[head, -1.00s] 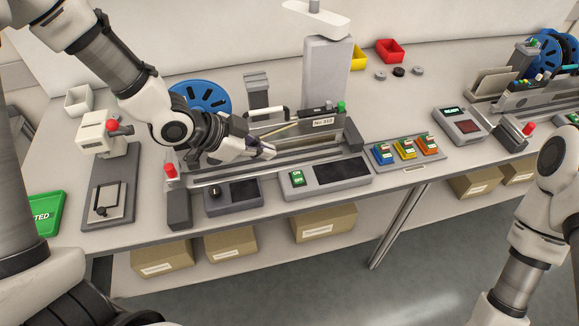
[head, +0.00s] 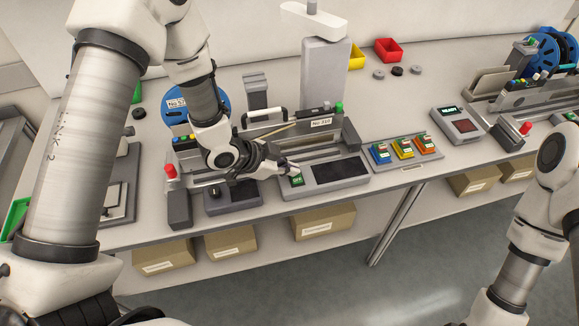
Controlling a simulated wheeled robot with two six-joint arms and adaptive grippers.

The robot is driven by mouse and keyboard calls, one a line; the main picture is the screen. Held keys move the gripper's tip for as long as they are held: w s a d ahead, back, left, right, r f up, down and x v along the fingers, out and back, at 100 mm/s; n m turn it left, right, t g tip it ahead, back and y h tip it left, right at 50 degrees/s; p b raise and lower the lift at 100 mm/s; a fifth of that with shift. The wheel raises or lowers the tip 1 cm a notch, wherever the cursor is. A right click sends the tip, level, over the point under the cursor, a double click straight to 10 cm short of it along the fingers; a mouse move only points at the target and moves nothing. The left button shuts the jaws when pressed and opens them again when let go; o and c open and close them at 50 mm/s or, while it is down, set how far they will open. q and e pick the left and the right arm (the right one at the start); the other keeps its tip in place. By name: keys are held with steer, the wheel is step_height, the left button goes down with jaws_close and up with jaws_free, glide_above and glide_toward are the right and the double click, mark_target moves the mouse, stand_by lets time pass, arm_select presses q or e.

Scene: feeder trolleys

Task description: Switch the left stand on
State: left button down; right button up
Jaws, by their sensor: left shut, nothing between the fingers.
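The left stand is a grey feeder stand with a long rail (head: 320,146), a label reading No. 310 and a green knob (head: 339,107) at its right end. A grey control box (head: 327,185) with a dark screen (head: 340,170) sits at its front. The green switch (head: 298,180) is at the box's left end. My left gripper (head: 293,168) is shut and empty, its tips just above and behind the switch; I cannot tell if they touch. The switch is partly covered. My right arm (head: 535,200) shows at the right edge; its gripper is out of view.
A box with a knob (head: 232,197) and a red-topped post (head: 170,172) stand left of the control box. A tray (head: 408,150) with blue, yellow and orange blocks lies to its right. Cardboard boxes (head: 325,220) sit below the table. A grey column (head: 325,75) rises behind.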

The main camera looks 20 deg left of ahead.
arm_select(q)
steer(key=shift+f, duration=0.3)
steer(key=shift+r, duration=0.1)
steer(key=shift+s, duration=0.1)
steer(key=shift+s+d, duration=0.15)
steer(key=shift+s, duration=0.2)
steer(key=shift+s+d, duration=0.2)
steer(key=shift+s, duration=0.05)
steer(key=shift+w, duration=0.1)
